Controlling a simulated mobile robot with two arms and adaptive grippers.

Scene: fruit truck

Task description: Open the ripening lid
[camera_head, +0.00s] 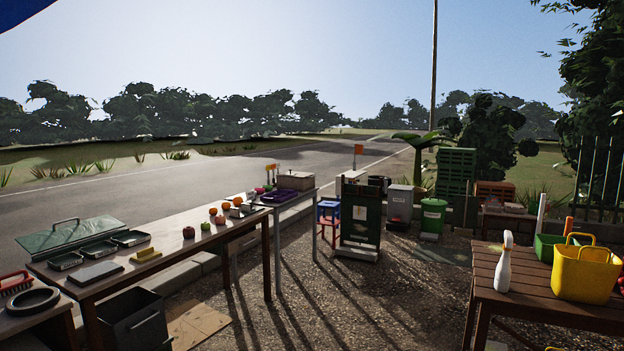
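No lid is clearly marked as the ripening lid from here. On the far left of the long wooden table a green, see-through lid-like panel (70,235) stands tilted behind several dark shallow trays (98,251). Farther back, a pale brown box (296,180) with a flat top, which looks closed, stands behind a purple tray (278,196). I cannot tell which of these is the ripening container. Neither of my grippers is in view.
A right table (560,295) holds a spray bottle (504,265) and a yellow basket (585,273). A dark bin (135,322) stands below the long table. Gravel between the tables is mostly open.

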